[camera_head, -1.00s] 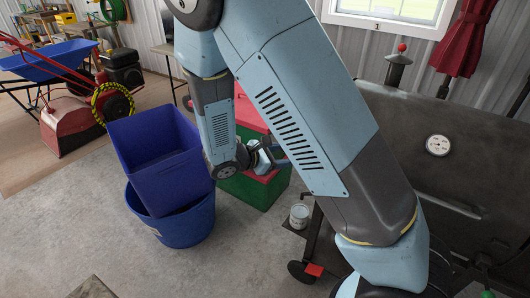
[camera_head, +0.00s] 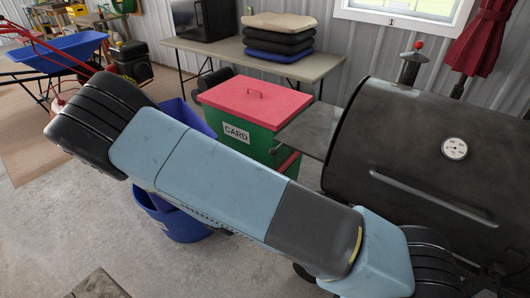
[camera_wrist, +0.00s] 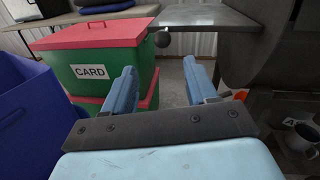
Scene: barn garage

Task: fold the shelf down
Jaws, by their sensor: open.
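The shelf (camera_head: 307,130) is a flat grey metal plate on the left side of the dark barrel grill (camera_head: 415,135). It sticks out roughly level. In the wrist view the shelf (camera_wrist: 205,17) shows at the top, ahead of and above my gripper (camera_wrist: 160,82). A dark round knob (camera_wrist: 162,39) shows just below the shelf's left edge. My gripper's two blue fingers are spread apart with nothing between them, and do not touch the shelf. In the head view my gripper is hidden behind my arm.
A green bin with a red lid, labelled CARD (camera_head: 236,131), stands left of the shelf, close to it. A blue bin (camera_wrist: 32,110) is at the left. A table (camera_head: 250,57) with folded cushions (camera_head: 280,38) stands behind. A metal cup (camera_wrist: 303,136) sits low at right.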

